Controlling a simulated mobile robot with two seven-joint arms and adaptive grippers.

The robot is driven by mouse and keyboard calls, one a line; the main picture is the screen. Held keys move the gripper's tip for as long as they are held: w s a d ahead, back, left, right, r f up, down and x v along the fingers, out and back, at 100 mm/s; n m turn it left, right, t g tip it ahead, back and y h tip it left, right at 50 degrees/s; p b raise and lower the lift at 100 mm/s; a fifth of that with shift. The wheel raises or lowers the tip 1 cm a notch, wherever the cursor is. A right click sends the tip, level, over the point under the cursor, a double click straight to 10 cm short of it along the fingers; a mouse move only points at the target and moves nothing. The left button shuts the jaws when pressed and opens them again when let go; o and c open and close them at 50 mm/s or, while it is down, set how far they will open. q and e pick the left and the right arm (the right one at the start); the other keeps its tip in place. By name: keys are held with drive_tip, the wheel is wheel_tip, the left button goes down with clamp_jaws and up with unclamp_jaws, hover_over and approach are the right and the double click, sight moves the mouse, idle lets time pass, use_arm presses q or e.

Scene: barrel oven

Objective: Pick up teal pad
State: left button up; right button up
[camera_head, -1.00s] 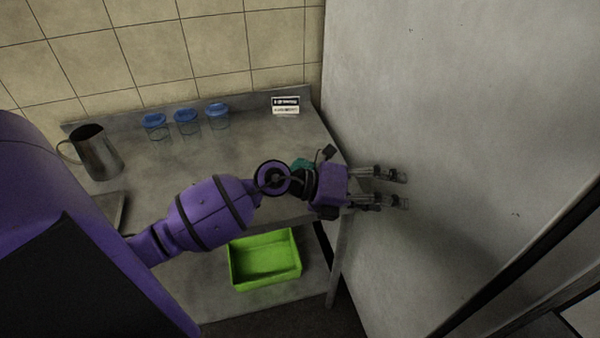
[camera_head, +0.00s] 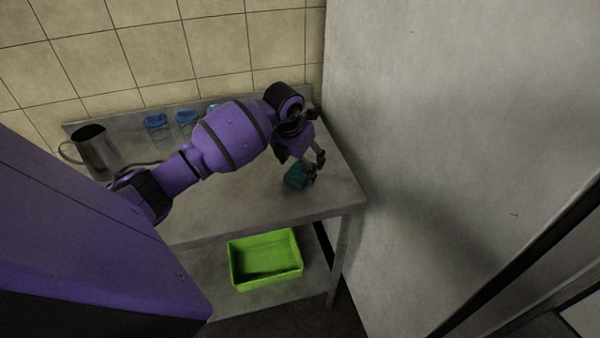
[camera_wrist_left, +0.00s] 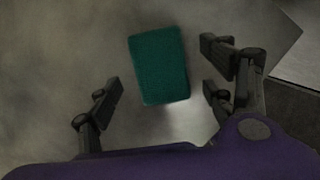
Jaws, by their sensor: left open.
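The teal pad (camera_head: 296,176) lies on the metal table near its right end. In the left wrist view the teal pad (camera_wrist_left: 158,65) is a rounded rectangular block, slightly tilted, between and a little beyond my open fingers. My left gripper (camera_head: 314,168) points down beside the pad and partly overlaps it in the head view. Its fingers (camera_wrist_left: 165,88) are spread wide in the left wrist view, with nothing between them touching. My right gripper is not seen.
The metal table (camera_head: 240,205) is clear around the pad. A metal pitcher (camera_head: 95,152) and blue-lidded jars (camera_head: 156,128) stand at the back left. A green bin (camera_head: 265,262) sits on the lower shelf. A tall grey wall (camera_head: 430,120) rises close on the right.

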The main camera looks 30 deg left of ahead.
use_arm(q)
drive_tip(key=shift+x, duration=1.2)
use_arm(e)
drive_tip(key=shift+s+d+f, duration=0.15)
use_arm(q)
drive_tip(key=shift+c, duration=1.2)
drive_tip(key=c, duration=1)
drive_tip(key=shift+r, duration=0.1)
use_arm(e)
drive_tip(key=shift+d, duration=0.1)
use_arm(q)
drive_tip(key=shift+r, duration=0.1)
